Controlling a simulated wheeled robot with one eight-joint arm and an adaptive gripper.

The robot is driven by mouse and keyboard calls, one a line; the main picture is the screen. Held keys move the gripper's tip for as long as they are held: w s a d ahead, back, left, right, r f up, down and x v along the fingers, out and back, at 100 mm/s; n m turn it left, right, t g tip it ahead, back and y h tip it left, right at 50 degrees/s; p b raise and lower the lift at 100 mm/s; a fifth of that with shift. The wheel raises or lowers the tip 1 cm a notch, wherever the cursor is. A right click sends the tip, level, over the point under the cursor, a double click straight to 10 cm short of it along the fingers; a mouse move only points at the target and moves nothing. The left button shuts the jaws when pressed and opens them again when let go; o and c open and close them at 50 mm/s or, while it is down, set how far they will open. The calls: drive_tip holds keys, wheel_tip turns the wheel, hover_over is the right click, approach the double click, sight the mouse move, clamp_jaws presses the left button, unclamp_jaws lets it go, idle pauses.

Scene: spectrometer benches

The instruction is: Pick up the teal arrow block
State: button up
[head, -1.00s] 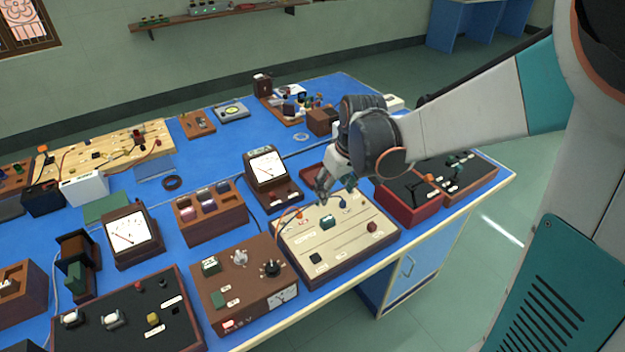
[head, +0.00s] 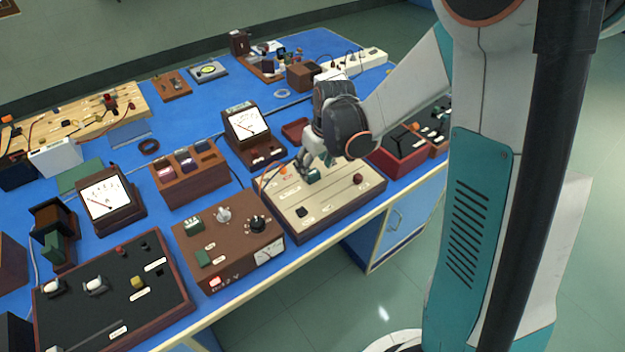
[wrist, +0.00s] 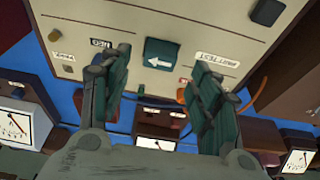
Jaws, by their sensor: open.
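The teal arrow block (wrist: 160,54) bears a white arrow and sits on the cream panel (wrist: 190,20) of a wood-framed box. In the wrist view it lies ahead of my gripper (wrist: 163,85), between the lines of the two open fingers and a little beyond their tips. No finger appears to touch it. In the head view the block (head: 314,176) is partly hidden by my gripper (head: 306,168), which is over the back part of the cream panel (head: 330,205).
A dark knob (wrist: 267,12) and printed labels share the panel. A brown control box (head: 232,240) stands left of it, a meter (head: 250,130) behind it, and a red-sided box (head: 400,150) to its right. An orange plug with a wire (wrist: 181,95) is near the right finger.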

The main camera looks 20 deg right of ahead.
sight(313, 172)
drive_tip(key=b+x, duration=0.1)
drive_tip(key=x, duration=0.2)
drive_tip(key=shift+d+f, duration=0.1)
drive_tip(key=shift+f, duration=0.1)
drive_tip(key=shift+r, duration=0.1)
drive_tip(key=c, duration=1.2)
wheel_tip(313, 172, up, 23)
drive_tip(key=p, duration=0.9)
